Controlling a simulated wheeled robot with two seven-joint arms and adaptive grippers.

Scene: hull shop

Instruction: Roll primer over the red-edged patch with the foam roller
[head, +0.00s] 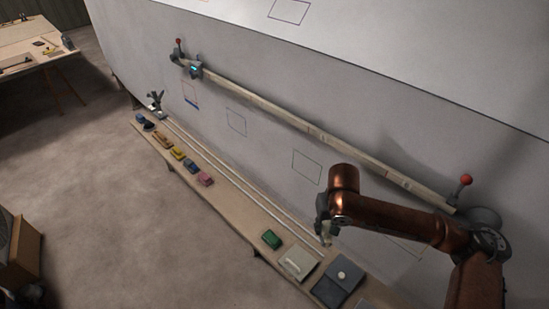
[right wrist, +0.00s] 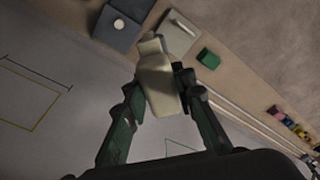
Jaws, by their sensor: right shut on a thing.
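My right gripper (head: 325,232) is over the bench beside the pale hull wall. It is shut on a cream, blocky thing, which shows between the green fingers in the right wrist view (right wrist: 158,84). I cannot tell for sure if this is the foam roller. Several outlined patches are on the wall. One at the far left (head: 190,94) has a blue lower edge and a faint reddish tint. A patch behind my right arm has a yellowish edge and shows in the right wrist view (right wrist: 28,98). I cannot make out a clearly red-edged patch. My left gripper is not in view.
A long rail (head: 310,130) with red-knobbed ends crosses the wall. The narrow bench (head: 232,213) holds a green block (head: 271,239), a pale handled plate (head: 299,263), a dark knobbed box (head: 338,284) and several coloured blocks. Open floor (head: 100,180) lies to the left.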

